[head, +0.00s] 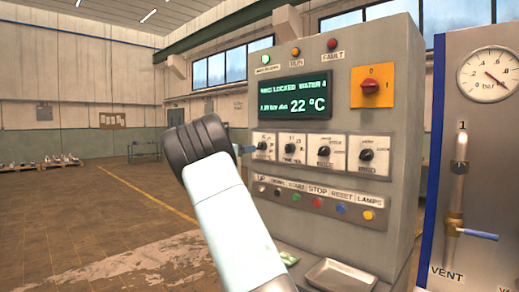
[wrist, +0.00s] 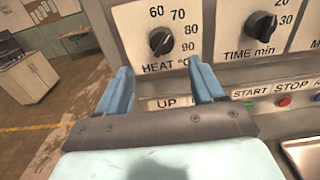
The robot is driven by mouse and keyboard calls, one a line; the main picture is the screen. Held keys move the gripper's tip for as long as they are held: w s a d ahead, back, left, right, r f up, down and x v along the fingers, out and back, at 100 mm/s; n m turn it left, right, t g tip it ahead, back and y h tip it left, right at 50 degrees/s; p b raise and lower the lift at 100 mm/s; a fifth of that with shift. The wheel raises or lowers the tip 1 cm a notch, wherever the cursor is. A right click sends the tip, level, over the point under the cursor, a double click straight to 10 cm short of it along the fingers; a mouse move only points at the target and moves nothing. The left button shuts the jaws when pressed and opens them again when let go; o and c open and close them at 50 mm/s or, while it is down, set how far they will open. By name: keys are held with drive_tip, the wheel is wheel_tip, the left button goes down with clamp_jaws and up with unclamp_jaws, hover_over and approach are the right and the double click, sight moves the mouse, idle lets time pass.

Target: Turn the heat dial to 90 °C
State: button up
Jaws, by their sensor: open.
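The heat dial (wrist: 162,41) is a round black knob on a pale plate marked 60, 70, 80, 90 and "HEAT °C" in the wrist view. I cannot tell surely which mark its pointer faces. In the head view the heat dial (head: 262,145) is the leftmost of the row of knobs. My gripper (wrist: 161,74) is open and empty, its two blue fingers apart, just below and in front of the dial, not around it. In the head view my gripper's blue fingertip (head: 246,149) shows just left of the dial; the rest is hidden behind my arm.
The grey panel's display (head: 291,99) reads 22 °C. The time dial (wrist: 261,24) sits right of the heat dial. A button row (head: 316,202) runs below. A metal tray (head: 338,276) lies at the panel's foot. Open floor is on the left.

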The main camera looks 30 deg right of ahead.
sight(258, 147)
drive_tip(key=x, duration=0.8)
drive_tip(key=shift+d, duration=0.1)
drive_tip(key=c, duration=1.1)
drive_tip(key=shift+o, duration=0.2)
drive_tip(key=shift+r, duration=0.1)
